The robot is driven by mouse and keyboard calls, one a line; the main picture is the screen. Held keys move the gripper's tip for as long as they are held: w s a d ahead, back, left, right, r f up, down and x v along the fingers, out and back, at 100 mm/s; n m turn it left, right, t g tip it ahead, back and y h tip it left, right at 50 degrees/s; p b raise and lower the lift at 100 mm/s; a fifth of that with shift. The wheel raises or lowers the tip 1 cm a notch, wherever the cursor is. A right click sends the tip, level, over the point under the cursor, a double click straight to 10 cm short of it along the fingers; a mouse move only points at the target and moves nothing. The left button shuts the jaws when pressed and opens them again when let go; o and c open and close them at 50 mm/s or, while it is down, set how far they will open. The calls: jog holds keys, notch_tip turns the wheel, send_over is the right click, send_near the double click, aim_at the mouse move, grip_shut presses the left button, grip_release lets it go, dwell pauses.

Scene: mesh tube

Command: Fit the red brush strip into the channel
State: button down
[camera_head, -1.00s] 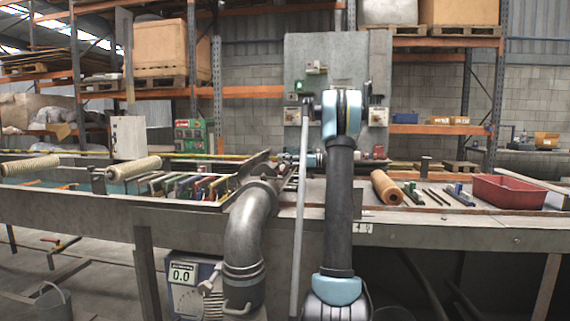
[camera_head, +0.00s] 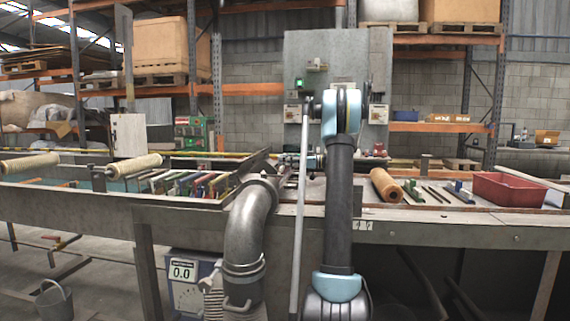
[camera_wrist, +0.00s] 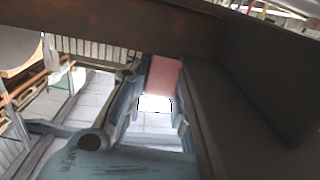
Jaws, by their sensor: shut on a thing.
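My gripper (camera_wrist: 155,105) is shut on a pinkish-red piece, which I take to be the red brush strip (camera_wrist: 164,74), seen between the fingers in the wrist view. Only a short flat part of it shows; its bristles and ends cannot be made out. In the head view, my arm stands in front of the bench and hides most of the gripper and the held piece. I cannot pick out the channel with certainty. In the wrist view, a dark wall (camera_wrist: 235,95) runs close along the right of the gripper.
A rack of several coloured strips (camera_head: 190,184) lies left of my arm. On the right of the bench are an orange roll (camera_head: 386,186), loose strips and a red tray (camera_head: 508,190). A grey panel (camera_head: 330,70) stands behind. A curved metal pipe (camera_head: 248,230) stands in front.

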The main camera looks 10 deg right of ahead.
jog(key=shift+f, duration=0.5)
jog(key=c, duration=1.3)
grip_release()
jog(key=v, duration=1.2)
